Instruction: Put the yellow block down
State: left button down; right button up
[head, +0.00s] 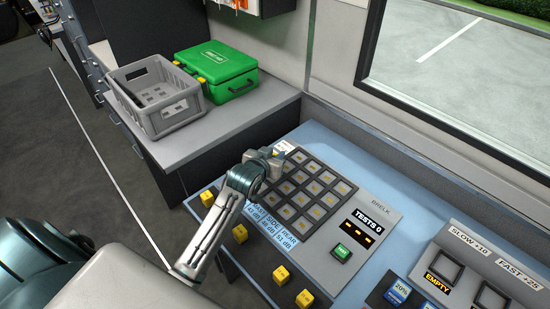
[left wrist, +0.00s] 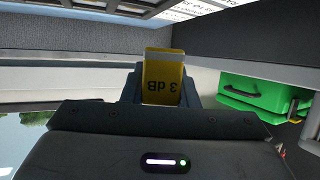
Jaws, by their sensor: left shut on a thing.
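My left gripper (head: 264,158) is over the upper left edge of the key grid on the blue-grey console (head: 386,207). In the left wrist view it is shut on a yellow block (left wrist: 163,72) marked "3 dB", which sticks out between the fingers. In the head view the gripper hides most or all of that block, and I cannot tell whether it touches the panel. The grid (head: 314,190) has dark-framed square cells with small yellow marks. My right gripper is out of view.
A grey crate (head: 155,97) and a green case (head: 217,70) stand on the side counter. A green button (head: 341,252) and a "TESTS 0" display (head: 364,229) are right of the grid.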

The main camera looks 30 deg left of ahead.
pick_arm(q)
jog(key=shift+w, duration=0.4)
jog(key=shift+w+f, duration=0.1)
jog(key=shift+f, duration=0.2)
notch_tip(320, 180, down, 3)
jog(key=shift+r+p, duration=0.1)
jog(key=shift+p, duration=0.5)
jog(key=shift+f, duration=0.25)
jog(key=shift+f, duration=0.5)
jog(key=c, duration=1.1)
grip_release()
jog(key=shift+c, duration=0.2)
jog(key=shift+r, duration=0.1)
